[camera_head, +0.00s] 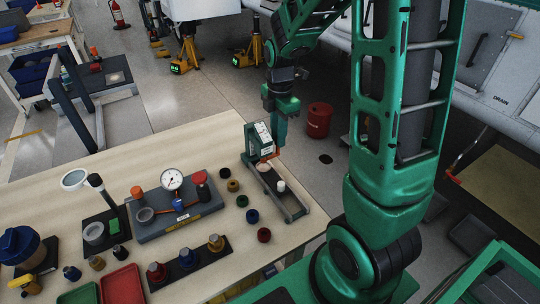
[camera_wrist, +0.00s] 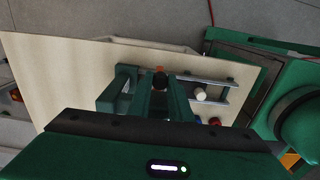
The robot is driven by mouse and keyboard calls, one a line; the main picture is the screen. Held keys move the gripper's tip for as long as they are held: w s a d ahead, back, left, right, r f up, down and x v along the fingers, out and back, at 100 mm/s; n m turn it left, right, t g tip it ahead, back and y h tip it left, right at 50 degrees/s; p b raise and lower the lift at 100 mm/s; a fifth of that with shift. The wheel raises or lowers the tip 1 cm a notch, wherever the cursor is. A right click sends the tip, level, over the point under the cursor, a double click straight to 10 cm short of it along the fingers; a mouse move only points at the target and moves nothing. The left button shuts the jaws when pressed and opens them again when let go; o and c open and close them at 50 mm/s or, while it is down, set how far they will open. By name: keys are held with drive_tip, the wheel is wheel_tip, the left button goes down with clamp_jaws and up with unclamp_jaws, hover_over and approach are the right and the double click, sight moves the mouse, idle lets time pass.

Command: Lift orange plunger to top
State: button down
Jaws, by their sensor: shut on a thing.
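The orange plunger (camera_head: 269,156) shows as a small orange piece on a green upright stand (camera_head: 250,143) with a white scale face, on the table's right part. My gripper (camera_head: 279,141) reaches down beside the scale from above, its fingers shut at the plunger. In the wrist view, my gripper (camera_wrist: 156,88) has its two green fingers around a small dark round part, with an orange bit of the plunger (camera_wrist: 159,68) just beyond it. The fingers hide most of the plunger, and its exact height on the scale cannot be told.
A grey rail (camera_head: 288,205) with a white knob (camera_head: 281,186) runs from the stand towards the table's edge. Several coloured rings lie to its left. A gauge block (camera_head: 180,208) and bottles stand farther left. A red can (camera_head: 318,120) is on the floor beyond the table.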

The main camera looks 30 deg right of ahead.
drive_tip(key=shift+w+r, duration=0.15)
drive_tip(key=shift+r, duration=0.95)
drive_tip(key=c, duration=1.8)
unclamp_jaws()
drive_tip(key=shift+r, duration=2.45)
